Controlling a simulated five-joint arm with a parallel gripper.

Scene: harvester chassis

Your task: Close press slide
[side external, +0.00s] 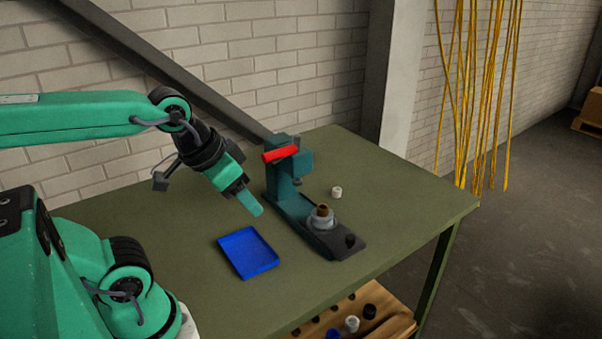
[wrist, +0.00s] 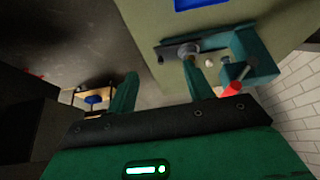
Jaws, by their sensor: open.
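The press (side external: 286,172) stands on the green table, a teal column with a red handle (side external: 281,154) at its top. Its base runs forward to a slide with a round grey holder (side external: 321,219) and a brown-gold piece (side external: 322,210) in it. The slide sits out in front of the press head, toward the dark end of the base. My gripper (side external: 257,210) hangs above the table, left of the press, pointing down and apart from it. In the wrist view my gripper (wrist: 163,88) has its two fingers spread, with nothing between them. The press (wrist: 243,60) shows beyond the right finger.
A blue tray (side external: 247,252) lies on the table (side external: 400,200) left of the press base. A small white cylinder (side external: 336,192) stands right of the press. A wooden shelf (side external: 385,322) below holds several small parts. The table's right side is clear.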

